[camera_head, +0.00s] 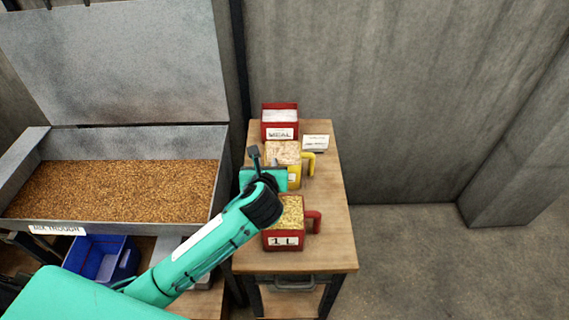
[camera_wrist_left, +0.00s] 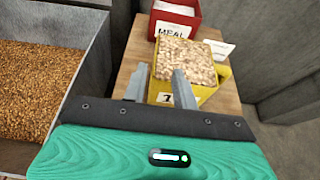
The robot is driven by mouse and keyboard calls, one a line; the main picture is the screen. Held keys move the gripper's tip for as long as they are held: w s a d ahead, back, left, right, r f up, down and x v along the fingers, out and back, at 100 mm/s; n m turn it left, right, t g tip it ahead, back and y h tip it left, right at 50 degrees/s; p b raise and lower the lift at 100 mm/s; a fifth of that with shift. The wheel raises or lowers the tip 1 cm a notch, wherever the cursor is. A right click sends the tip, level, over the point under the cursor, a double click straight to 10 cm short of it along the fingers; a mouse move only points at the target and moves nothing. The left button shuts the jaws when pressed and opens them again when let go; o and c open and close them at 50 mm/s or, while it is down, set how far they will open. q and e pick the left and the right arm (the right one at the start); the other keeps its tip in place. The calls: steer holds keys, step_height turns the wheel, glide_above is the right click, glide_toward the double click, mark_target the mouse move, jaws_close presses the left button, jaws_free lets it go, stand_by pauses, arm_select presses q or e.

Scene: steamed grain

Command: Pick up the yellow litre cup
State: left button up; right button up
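The yellow litre cup (camera_head: 293,175) stands on the wooden table, filled with pale flakes, its handle to the right. It also shows in the left wrist view (camera_wrist_left: 204,92), just beyond the fingers, with a white label on its near side. My left gripper (camera_head: 262,158) is at the cup's left and near side, partly covering it. In the left wrist view its two fingers (camera_wrist_left: 160,86) are apart with nothing gripped between them. The right finger overlaps the cup in the picture; I cannot tell whether it touches. My right gripper is not in view.
A red cup (camera_head: 284,240) marked "1 L" stands nearer on the wooden table (camera_head: 335,225). A red MEAL box (camera_head: 279,115) and a white card (camera_head: 316,142) are behind. A grain trough (camera_head: 215,190) is at left, with a blue bin (camera_head: 125,262) below.

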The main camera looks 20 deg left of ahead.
arm_select(q)
steer(key=x, duration=0.3)
steer(key=shift+f, duration=0.1)
steer(key=x, duration=0.1)
steer(key=p+x, duration=0.1)
steer(key=x, duration=0.3)
steer(key=shift+s+a+f, duration=0.1)
steer(key=shift+a, duration=0.2)
steer(key=shift+w+f, duration=0.15)
steer(key=shift+w, duration=0.1)
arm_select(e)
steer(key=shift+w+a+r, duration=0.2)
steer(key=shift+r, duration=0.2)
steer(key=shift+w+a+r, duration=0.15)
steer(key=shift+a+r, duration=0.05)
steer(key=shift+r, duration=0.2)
arm_select(q)
jaws_close()
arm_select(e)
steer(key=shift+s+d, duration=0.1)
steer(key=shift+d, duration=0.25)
